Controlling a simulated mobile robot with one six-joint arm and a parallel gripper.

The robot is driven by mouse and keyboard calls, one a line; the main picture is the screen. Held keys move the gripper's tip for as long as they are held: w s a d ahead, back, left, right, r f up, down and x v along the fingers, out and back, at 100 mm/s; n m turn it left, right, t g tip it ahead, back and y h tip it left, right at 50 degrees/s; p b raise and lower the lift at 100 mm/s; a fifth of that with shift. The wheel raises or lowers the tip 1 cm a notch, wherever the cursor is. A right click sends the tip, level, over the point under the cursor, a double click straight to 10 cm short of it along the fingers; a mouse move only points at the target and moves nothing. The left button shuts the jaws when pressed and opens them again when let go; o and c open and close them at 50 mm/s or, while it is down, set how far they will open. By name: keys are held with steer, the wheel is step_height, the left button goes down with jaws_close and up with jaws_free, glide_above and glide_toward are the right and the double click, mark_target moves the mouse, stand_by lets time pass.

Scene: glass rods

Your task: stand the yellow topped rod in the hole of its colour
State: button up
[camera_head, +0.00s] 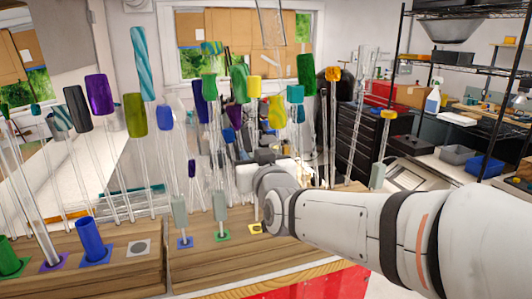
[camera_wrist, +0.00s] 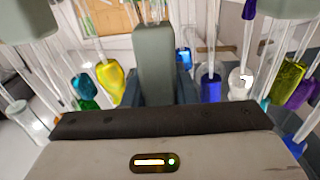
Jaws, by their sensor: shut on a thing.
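The yellow topped rod (camera_head: 389,114) shows in the head view to the right, roughly upright, with a grey sleeve (camera_head: 378,175) low on it. My arm hides its lower end. In the wrist view my gripper (camera_wrist: 157,92) is shut on a grey sleeve (camera_wrist: 155,62) with clear glass above it. The cap is out of that view. My fingers are hidden behind my arm in the head view. The yellow square (camera_head: 257,229) lies on the wooden board's front, left of my wrist, with no rod seen standing in it.
Sleeved rods stand at the green square (camera_head: 222,236) and blue square (camera_head: 184,242), left of the yellow one. Many glass rods with coloured caps crowd behind. A blue cup (camera_head: 91,240) and green cup (camera_head: 10,258) stand at left. A shelf rack (camera_head: 470,65) is at right.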

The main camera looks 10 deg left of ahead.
steer(key=shift+r, duration=0.1)
stand_by(0.3)
steer(key=shift+s+f+b, duration=0.1)
steer(key=shift+f+b, duration=0.15)
steer(key=shift+b, duration=0.05)
steer(key=shift+s+d+f+b, duration=0.1)
steer(key=shift+f+b, duration=1.45)
steer(key=shift+b, duration=0.2)
steer(key=shift+s+f+b, duration=0.1)
steer(key=shift+f+b, duration=1.45)
steer(key=shift+b, duration=0.15)
steer(key=shift+f+b, duration=0.3)
steer(key=shift+b, duration=0.15)
steer(key=o, duration=1.1)
